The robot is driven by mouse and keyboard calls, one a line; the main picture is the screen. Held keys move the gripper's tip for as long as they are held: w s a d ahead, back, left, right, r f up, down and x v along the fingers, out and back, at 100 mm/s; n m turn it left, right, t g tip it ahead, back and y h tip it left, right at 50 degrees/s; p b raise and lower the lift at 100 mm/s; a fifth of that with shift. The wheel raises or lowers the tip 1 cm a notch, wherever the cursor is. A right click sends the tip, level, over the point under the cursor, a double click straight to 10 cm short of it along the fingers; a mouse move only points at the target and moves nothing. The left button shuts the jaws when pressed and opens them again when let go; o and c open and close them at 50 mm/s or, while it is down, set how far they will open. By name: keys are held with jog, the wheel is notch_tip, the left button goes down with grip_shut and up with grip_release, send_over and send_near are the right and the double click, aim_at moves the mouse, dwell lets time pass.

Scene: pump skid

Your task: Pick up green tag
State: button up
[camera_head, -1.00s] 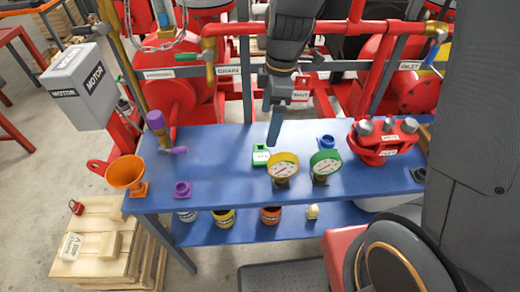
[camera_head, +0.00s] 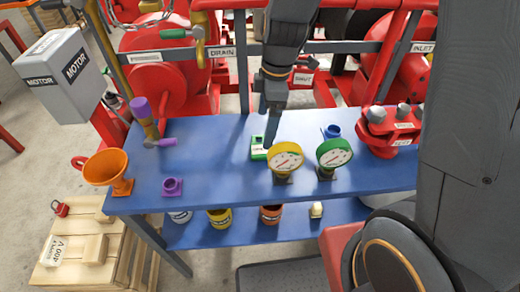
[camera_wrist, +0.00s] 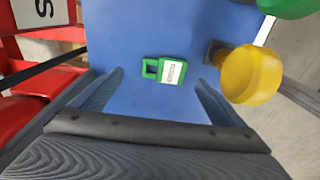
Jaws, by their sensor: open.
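The green tag (camera_head: 258,150) lies flat on the blue table (camera_head: 215,180), behind the yellow gauge. In the wrist view the green tag (camera_wrist: 165,71) shows a white label with dark print and an opening at its left end. My gripper (camera_head: 269,145) is beside and above the tag in the head view, pointing down. In the wrist view my gripper (camera_wrist: 160,80) is open, with one finger on each side of the tag and nothing between them touching it. How high the fingertips are above the table is hard to tell.
The yellow gauge (camera_head: 285,158) stands close to the tag, and it is near the right finger in the wrist view (camera_wrist: 250,75). A green gauge (camera_head: 333,153) stands to its right. A blue fitting (camera_head: 331,131) is behind. Red pipes (camera_head: 320,47) run along the back.

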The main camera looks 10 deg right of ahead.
aim_at(260, 145)
jog(key=f, duration=0.1)
jog(key=f+p, duration=0.1)
jog(key=f, duration=0.1)
jog(key=s+a+f, duration=0.1)
jog(key=shift+a+f+p, duration=0.1)
jog(key=shift+f+p, duration=0.3)
jog(key=shift+f, duration=0.8)
